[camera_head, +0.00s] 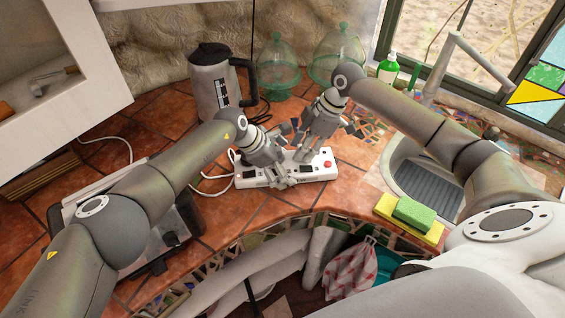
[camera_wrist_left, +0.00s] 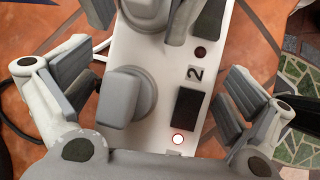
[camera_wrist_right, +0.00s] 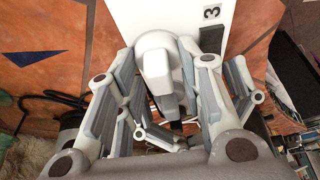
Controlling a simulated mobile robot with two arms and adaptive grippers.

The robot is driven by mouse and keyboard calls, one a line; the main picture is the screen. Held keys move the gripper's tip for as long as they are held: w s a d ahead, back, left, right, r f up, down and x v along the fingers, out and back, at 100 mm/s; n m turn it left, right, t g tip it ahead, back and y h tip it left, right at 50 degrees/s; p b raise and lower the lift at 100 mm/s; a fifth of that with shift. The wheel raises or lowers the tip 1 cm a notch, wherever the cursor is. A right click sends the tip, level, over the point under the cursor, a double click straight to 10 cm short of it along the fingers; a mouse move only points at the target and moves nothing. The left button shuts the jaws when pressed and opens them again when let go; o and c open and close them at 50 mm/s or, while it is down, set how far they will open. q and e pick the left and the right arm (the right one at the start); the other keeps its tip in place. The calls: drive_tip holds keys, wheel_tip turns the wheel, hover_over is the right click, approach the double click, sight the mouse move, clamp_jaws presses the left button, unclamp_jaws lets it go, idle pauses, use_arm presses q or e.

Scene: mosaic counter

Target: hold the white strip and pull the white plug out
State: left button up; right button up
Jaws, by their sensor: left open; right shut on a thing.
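The white strip (camera_head: 322,172) lies on the tiled counter, with switches and small lights along it. In the left wrist view it runs down the middle (camera_wrist_left: 168,68). My left gripper (camera_head: 277,172) is open, its fingers on either side of the strip near the label 2. A grey plug (camera_wrist_left: 124,97) stands in the strip between those fingers. My right gripper (camera_head: 302,150) is shut on the white plug (camera_wrist_right: 155,58) near the label 3. That plug's base is partly hidden by the fingers, so I cannot tell whether it is still seated.
A kettle (camera_head: 212,85) and glass domes (camera_head: 277,72) stand behind. A soap bottle (camera_head: 388,68), the sink (camera_head: 430,175) and a green sponge (camera_head: 413,214) are at the right. A grill-like appliance (camera_head: 180,225) is at the left. The counter's front edge is close to the strip.

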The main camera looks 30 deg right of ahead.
use_arm(q)
drive_tip(key=c, duration=1.3)
drive_tip(key=o, duration=1.3)
drive_tip(key=c, duration=0.6)
